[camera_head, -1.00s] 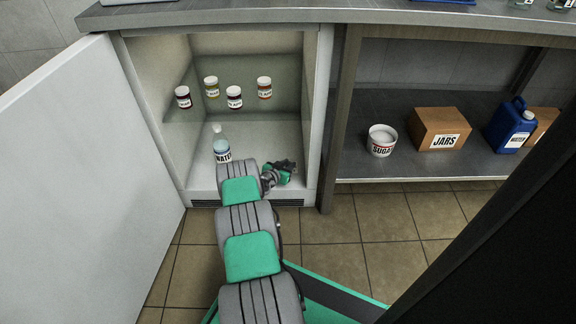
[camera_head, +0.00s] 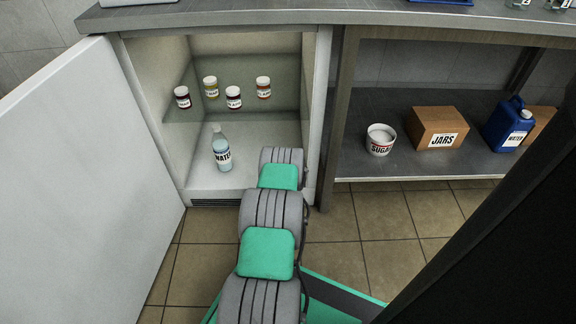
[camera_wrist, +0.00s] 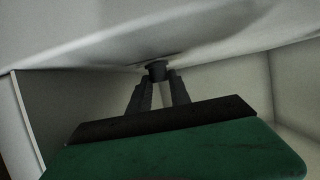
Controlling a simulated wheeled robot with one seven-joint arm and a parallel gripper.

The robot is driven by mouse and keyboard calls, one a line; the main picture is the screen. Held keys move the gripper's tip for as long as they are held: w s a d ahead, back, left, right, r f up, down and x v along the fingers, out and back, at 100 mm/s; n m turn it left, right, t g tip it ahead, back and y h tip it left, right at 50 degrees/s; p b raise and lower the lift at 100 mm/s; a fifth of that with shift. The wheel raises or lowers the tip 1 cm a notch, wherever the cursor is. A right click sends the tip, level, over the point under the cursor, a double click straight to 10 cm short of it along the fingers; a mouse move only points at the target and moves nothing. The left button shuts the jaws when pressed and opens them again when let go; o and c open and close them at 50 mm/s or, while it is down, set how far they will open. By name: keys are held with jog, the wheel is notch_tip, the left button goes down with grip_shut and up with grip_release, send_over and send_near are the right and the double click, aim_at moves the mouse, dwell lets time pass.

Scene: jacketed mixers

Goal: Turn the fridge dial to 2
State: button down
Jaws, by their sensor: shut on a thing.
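The fridge (camera_head: 322,120) stands open, and its white door (camera_head: 85,175) is swung out to the left. In the wrist view my gripper (camera_wrist: 158,80) is shut on a small dark round dial (camera_wrist: 156,69) under a pale surface inside the fridge. The fingers cover part of the dial, and its numbers and pointer cannot be read. In the head view my arm reaches into the lower right of the fridge, and the gripper and dial are hidden.
A water bottle (camera_head: 221,150) stands on the fridge floor, left of my arm. Several small jars (camera_head: 234,98) stand on the glass shelf. To the right, an open shelf holds a sugar tub (camera_head: 380,140), a jars box (camera_head: 437,128) and a blue canister (camera_head: 508,125).

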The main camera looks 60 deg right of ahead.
jog(key=shift+n+t+y, duration=0.3)
jog(key=shift+n, duration=0.1)
jog(key=c, duration=1.2)
grip_release()
jog(key=p+v, duration=0.3)
jog(key=v, duration=0.4)
jog(key=shift+s+a+p, duration=0.25)
jog(key=shift+a+p, duration=0.1)
jog(key=shift+p, duration=0.05)
jog(key=shift+w+r, duration=0.1)
